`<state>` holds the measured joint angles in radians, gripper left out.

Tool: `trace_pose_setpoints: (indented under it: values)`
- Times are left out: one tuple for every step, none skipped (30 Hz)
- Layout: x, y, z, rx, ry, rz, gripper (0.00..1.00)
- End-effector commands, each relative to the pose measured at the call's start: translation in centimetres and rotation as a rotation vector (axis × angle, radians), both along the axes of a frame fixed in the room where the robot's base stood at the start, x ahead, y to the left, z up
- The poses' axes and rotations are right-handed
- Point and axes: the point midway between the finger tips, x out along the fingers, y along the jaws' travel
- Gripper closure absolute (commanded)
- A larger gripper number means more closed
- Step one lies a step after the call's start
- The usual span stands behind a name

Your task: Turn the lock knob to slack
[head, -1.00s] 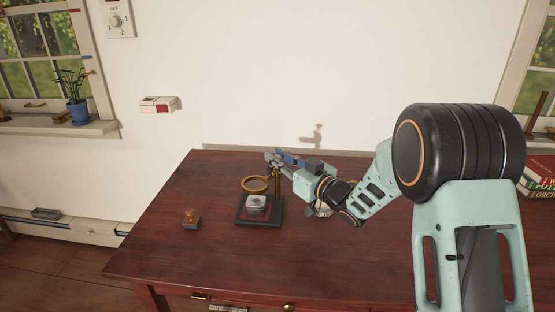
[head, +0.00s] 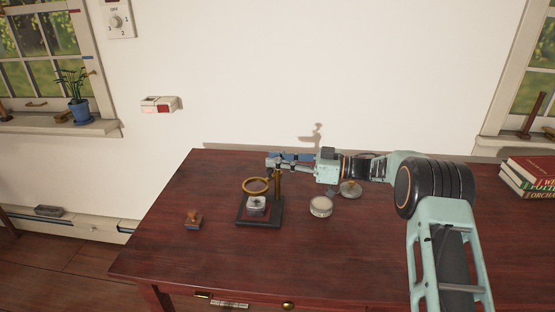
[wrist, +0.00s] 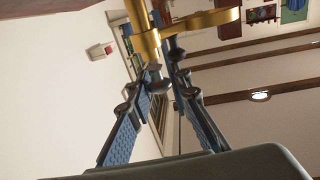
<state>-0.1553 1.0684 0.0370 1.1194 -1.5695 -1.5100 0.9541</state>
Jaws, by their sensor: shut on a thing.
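A stand with a dark square base (head: 272,220), an upright brass post (head: 279,187) and a brass ring (head: 256,185) is on the table. A small silvery object (head: 256,205) sits on its base, under the ring. My gripper (head: 272,163) is at the top of the post, reaching in from the right. In the wrist view my gripper's fingers (wrist: 168,80) come together on a small dark knob (wrist: 174,50) beside the brass fitting (wrist: 148,42) of the stand. The fingers partly hide the knob. In the head view the gripper hides it, and its turn position cannot be told.
On the red-brown table (head: 240,262), a stamp (head: 193,219) stands left of the stand. A round pale tin (head: 321,206) and a grey lid (head: 350,189) with a brass handle lie to the right. Books (head: 530,176) are at the far right. The front of the table is clear.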

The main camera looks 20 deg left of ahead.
Motion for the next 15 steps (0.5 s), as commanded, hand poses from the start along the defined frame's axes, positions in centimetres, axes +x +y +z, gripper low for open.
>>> trace_pose_setpoints:
  values:
    - [0.06, 0.09, 0.03, 0.002, -0.004, 0.017, 1.00]
    - [0.07, 0.10, 0.04, 0.002, -0.003, 0.026, 1.00]
    - [0.04, 0.12, 0.03, 0.003, -0.003, 0.039, 1.00]
    - [0.03, 0.12, 0.04, 0.004, -0.004, 0.049, 1.00]
    - [0.02, 0.13, 0.03, 0.003, -0.003, 0.057, 1.00]
    - [0.00, 0.14, 0.05, 0.004, -0.003, 0.069, 1.00]
    - [-0.03, 0.15, 0.02, 0.004, -0.003, 0.078, 1.00]
    - [-0.02, 0.16, 0.03, 0.004, -0.003, 0.085, 1.00]
    - [-0.01, 0.17, 0.05, 0.003, -0.002, 0.095, 1.00]
    - [-0.02, 0.17, 0.07, 0.004, -0.003, 0.103, 1.00]
    - [-0.04, 0.17, 0.05, 0.005, -0.003, 0.111, 1.00]
    - [-0.03, 0.18, 0.03, 0.004, -0.002, 0.120, 1.00]
    - [-0.02, 0.18, 0.07, 0.005, -0.003, 0.127, 1.00]
    - [-0.04, 0.18, 0.07, 0.005, -0.003, 0.134, 1.00]
    - [-0.05, 0.18, 0.06, 0.005, -0.003, 0.144, 1.00]
